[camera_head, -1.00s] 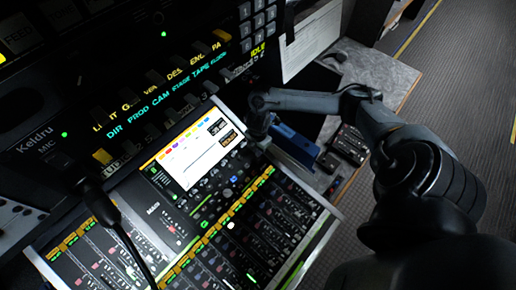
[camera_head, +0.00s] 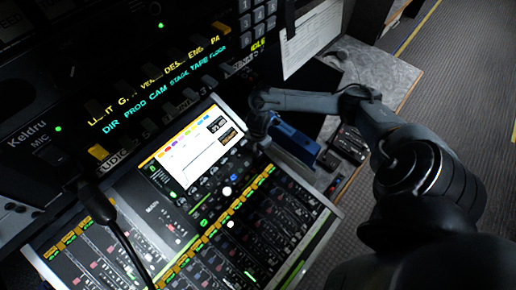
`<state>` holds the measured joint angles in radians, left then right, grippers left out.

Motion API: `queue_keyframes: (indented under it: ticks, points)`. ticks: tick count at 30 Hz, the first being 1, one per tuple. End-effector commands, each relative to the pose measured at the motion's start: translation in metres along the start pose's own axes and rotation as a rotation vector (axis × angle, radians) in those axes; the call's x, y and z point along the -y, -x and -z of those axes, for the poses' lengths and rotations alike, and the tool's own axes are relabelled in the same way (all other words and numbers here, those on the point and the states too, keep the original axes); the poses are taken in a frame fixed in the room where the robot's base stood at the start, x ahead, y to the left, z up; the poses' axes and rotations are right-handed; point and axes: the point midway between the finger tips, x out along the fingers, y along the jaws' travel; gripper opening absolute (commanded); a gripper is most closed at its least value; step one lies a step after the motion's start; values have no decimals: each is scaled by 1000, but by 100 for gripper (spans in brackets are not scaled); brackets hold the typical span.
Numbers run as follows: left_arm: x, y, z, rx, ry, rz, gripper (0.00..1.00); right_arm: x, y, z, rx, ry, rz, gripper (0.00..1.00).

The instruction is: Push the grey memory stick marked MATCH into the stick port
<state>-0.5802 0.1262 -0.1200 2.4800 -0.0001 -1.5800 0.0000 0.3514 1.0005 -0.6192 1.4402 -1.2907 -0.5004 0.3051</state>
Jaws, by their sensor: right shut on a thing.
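My right arm reaches in from the lower right, and its gripper (camera_head: 258,134) points down at the right edge of the mixing console, beside the screen (camera_head: 196,146). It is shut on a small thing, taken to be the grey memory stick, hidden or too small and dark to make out. The MATCH marking cannot be read. I cannot pick out the stick port on the console (camera_head: 312,238), nor tell whether the stick touches it. My left gripper is not in view.
A gooseneck microphone (camera_head: 97,205) rises over the console's left part. A blue box-like object (camera_head: 296,143) lies just right of my right gripper. Small dark items (camera_head: 350,144) sit farther right, near a grey desk top (camera_head: 375,75). A paper sheet (camera_head: 312,35) hangs behind.

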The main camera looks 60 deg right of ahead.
Motion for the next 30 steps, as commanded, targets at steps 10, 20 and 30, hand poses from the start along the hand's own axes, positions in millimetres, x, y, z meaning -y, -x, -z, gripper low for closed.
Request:
queue_keyframes:
  ticks: [10,20,30]
  points:
    - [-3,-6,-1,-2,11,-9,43,0,-10,0,0,-1,0,0]
    - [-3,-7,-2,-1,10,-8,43,0,-11,0,0,-1,0,41]
    - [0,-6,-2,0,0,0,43,0,-7,0,0,0,-1,41]
